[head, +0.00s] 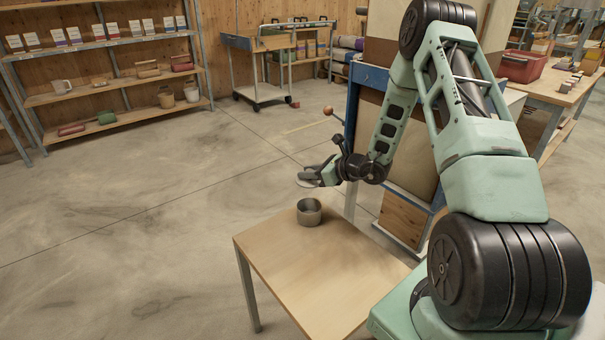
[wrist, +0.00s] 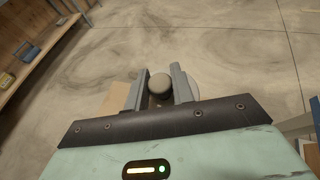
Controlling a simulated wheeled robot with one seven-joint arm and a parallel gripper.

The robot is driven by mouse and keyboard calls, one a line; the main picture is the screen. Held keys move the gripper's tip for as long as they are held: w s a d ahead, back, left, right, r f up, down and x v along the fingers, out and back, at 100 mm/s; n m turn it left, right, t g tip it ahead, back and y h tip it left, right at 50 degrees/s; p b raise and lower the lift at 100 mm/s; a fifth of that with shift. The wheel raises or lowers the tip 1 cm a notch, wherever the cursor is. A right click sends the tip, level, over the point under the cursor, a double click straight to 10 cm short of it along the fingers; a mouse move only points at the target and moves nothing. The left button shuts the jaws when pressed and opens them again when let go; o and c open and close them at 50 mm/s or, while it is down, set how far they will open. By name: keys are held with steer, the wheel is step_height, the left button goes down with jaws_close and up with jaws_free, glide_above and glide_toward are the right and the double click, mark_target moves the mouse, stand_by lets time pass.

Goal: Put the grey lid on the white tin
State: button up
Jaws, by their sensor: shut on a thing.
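A round, open-topped tin (head: 309,213) stands upright on the small wooden table near its far corner. It looks grey-beige here. The flat grey lid (head: 306,181) hangs in the air above the tin, slightly left of it in the head view, and apart from it. My gripper (head: 318,172) is shut on the lid's knob. In the wrist view the round knob (wrist: 160,84) sits between the two fingers, and part of the lid's disc shows beside the right finger. The tin is not clearly visible in the wrist view.
The wooden table (head: 315,275) is otherwise bare. A blue-framed stand (head: 368,80) is close behind my arm. A shelf rack (head: 105,80) stands at the back left, a trolley (head: 258,65) at the back. A workbench with a red bin (head: 522,66) is at the right. Open floor lies left.

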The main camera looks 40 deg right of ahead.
mark_target(309, 206)
steer(key=shift+f+b, duration=3.4)
steer(key=shift+f, duration=1.3)
steer(key=o, duration=1.5)
steer(key=shift+c, duration=0.2)
steer(key=shift+r, duration=0.1)
steer(key=shift+r+p, duration=2.9)
steer(key=shift+r, duration=1.55)
steer(key=shift+a, duration=0.1)
